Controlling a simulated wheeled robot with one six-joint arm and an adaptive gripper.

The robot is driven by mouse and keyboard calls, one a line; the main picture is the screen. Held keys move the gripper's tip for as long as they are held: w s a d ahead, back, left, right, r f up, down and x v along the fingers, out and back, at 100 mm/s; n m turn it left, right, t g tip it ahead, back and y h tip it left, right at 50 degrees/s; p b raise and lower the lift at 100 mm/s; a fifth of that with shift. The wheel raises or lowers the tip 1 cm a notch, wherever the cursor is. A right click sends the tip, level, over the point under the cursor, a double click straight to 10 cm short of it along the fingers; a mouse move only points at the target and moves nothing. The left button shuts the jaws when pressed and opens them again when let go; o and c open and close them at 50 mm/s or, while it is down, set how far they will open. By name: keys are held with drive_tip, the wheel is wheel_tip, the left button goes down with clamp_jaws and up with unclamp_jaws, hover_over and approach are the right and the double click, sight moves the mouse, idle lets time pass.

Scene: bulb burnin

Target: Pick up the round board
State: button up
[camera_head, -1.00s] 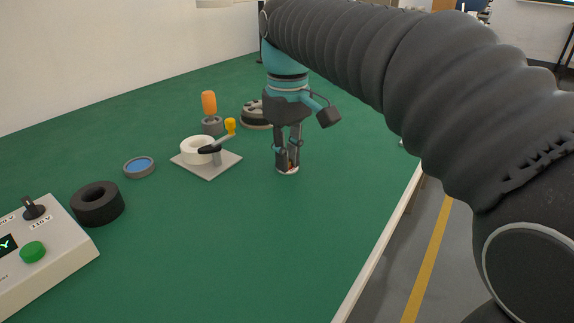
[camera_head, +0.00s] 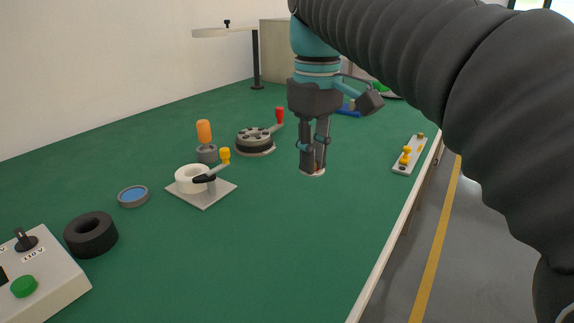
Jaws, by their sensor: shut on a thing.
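My gripper (camera_head: 312,168) points straight down over the green table, right of the toggle-clamp fixture. Its fingers are shut on the round board (camera_head: 313,173), a small pale disc at the fingertips. Only the board's rim shows below the fingers, and the rest of it is hidden by them. I cannot tell for sure how high the board is above the table.
The clamp fixture (camera_head: 207,195) holds a white ring. Around it are a blue-topped dish (camera_head: 132,196), a black ring (camera_head: 91,235), an orange-handled tool (camera_head: 205,135), a red-handled turntable (camera_head: 256,142) and a control box (camera_head: 50,285). A grey plate with yellow knobs (camera_head: 408,158) lies near the right edge.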

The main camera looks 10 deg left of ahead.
drive_tip(key=s+d+r, duration=0.2)
drive_tip(key=d+r, duration=0.3)
drive_tip(key=r, duration=0.2)
drive_tip(key=shift+r+p, duration=0.4)
drive_tip(key=shift+p, duration=0.05)
drive_tip(key=shift+d, duration=0.1)
idle(0.4)
